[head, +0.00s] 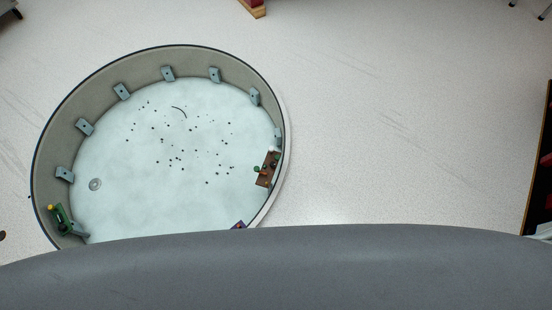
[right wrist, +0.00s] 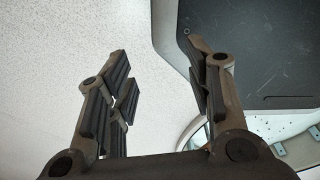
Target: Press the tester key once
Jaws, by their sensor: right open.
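I cannot make out the tester key in either view. My right gripper (right wrist: 160,78) shows in the right wrist view with its two fingers wide apart and nothing between them. Speckled pale floor lies below it, and a dark panel is beside its right finger. My left gripper is not in view.
A round walled basin (head: 52,130) with a pale bottom stands at the left in the head view. Grey brackets (head: 122,91) line its wall. A brown block with green parts (head: 267,170) is at its right side, a green item with a yellow end (head: 60,216) at its left. Floor to the right is clear.

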